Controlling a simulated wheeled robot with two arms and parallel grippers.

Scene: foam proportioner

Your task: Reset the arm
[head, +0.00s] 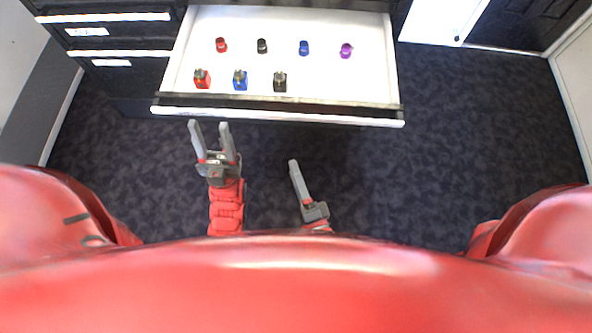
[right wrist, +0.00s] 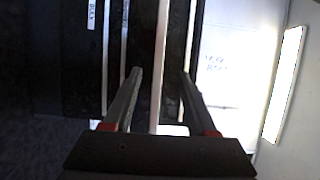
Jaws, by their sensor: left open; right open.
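My left gripper (head: 210,136) is open and empty, just in front of the open drawer's front edge in the head view. My right gripper (head: 294,164) is below the drawer's front edge, further right; only one finger shows clearly there. In the right wrist view its two fingers (right wrist: 161,75) are apart with nothing between them, against a dark cabinet front. Both arms are bent close in front of my red body.
The open white drawer (head: 340,75) holds a row of small red, black, blue and purple rings and several small padlock-like blocks in red (head: 202,79), blue (head: 240,80) and black (head: 280,82). Dark cabinet drawers (head: 115,50) stand left. Carpet (head: 470,130) at right is clear.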

